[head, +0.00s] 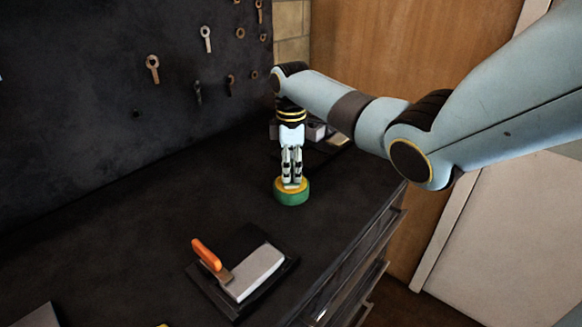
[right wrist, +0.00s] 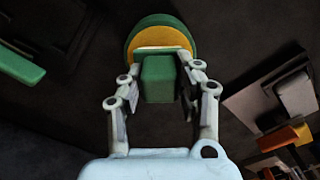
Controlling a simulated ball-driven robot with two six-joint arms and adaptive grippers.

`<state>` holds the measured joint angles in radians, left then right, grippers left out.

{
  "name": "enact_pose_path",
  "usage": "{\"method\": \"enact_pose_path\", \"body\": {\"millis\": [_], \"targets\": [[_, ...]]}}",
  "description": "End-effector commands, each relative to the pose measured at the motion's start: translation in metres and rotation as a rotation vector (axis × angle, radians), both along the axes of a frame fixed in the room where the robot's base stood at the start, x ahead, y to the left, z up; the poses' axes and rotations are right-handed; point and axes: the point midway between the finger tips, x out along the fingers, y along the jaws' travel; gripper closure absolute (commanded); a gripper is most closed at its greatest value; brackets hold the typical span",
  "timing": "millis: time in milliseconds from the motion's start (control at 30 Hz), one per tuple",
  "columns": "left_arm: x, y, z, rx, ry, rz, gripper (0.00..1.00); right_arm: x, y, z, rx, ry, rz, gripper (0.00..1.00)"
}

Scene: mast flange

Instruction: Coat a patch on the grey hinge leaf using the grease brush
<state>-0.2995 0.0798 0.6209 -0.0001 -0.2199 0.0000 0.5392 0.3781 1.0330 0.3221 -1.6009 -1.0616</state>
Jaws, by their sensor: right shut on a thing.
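My right gripper (head: 291,178) points straight down over a round green tin (head: 292,198) with a yellow filling (head: 283,185). In the right wrist view its fingers (right wrist: 162,88) are shut on a green block-shaped handle (right wrist: 158,80), which I take for the grease brush. A pale edge (right wrist: 160,48) shows at its far end against the yellow; whether it touches the filling I cannot tell. The grey hinge leaf (head: 256,272) seems to be the light grey slab on a dark base (head: 225,301), apart from the tin, nearer me. My left gripper is not in view.
An orange-handled part (head: 206,254) stands up beside the grey slab. Grey boxy things (head: 316,130) lie behind my right gripper. A dark pegboard (head: 90,80) with hanging tools rises at the back left. The black bench top (head: 130,215) is mostly clear left of the tin.

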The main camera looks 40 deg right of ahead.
Motion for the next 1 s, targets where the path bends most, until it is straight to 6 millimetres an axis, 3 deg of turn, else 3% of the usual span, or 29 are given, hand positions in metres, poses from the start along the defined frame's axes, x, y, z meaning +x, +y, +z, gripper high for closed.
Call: {"method": "enact_pose_path", "body": {"millis": [1000], "targets": [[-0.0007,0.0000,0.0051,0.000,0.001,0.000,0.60,-0.0005,0.0003,-0.0014,0.001,0.002,0.000,0.93]]}}
